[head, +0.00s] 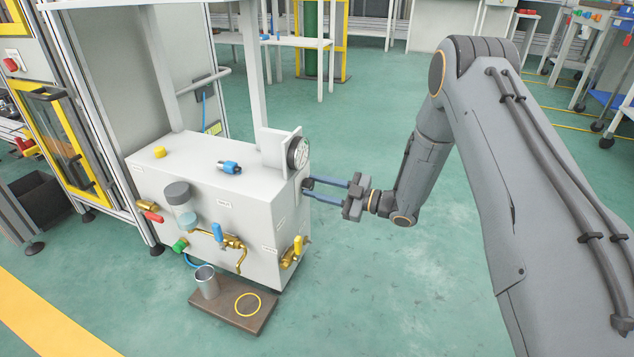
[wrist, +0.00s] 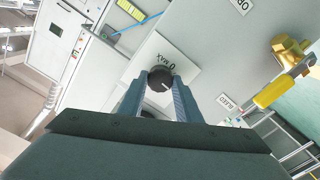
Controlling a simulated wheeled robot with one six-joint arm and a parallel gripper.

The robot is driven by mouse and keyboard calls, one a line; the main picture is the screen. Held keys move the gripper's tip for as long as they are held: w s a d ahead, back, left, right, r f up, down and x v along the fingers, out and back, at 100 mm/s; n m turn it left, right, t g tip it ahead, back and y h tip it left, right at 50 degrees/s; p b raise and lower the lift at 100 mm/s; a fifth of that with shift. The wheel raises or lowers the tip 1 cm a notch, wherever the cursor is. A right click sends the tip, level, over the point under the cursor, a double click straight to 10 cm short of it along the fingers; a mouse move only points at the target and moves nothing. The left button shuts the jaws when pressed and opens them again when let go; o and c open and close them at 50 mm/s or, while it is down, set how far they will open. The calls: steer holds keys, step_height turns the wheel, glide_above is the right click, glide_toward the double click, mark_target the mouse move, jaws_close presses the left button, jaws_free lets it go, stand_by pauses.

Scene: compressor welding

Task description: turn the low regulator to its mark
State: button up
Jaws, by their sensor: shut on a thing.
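The low regulator is a small dark round knob (wrist: 160,80) with a pale pointer line, on a white plate (wrist: 146,62) lettered "MAX" and "0" in the wrist view. My gripper (wrist: 160,92) has its two blue fingers on either side of the knob and is shut on it. In the head view my gripper (head: 312,190) reaches the right side of the white box (head: 205,190) from the right. The mark that the pointer is to meet cannot be made out clearly.
A yellow-handled brass valve (head: 293,252) sits below, also in the wrist view (wrist: 280,88). A brown board (head: 225,312) with a metal cup (head: 206,282) lies on the floor.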

steer(key=n+p, duration=0.3)
steer(key=n, duration=0.2)
steer(key=shift+n+p, duration=1.4)
steer(key=shift+n, duration=0.9)
steer(key=shift+f, duration=0.1)
steer(key=o, duration=1.1)
steer(key=shift+c, duration=0.2)
steer(key=p+v, duration=0.2)
steer(key=v, duration=0.6)
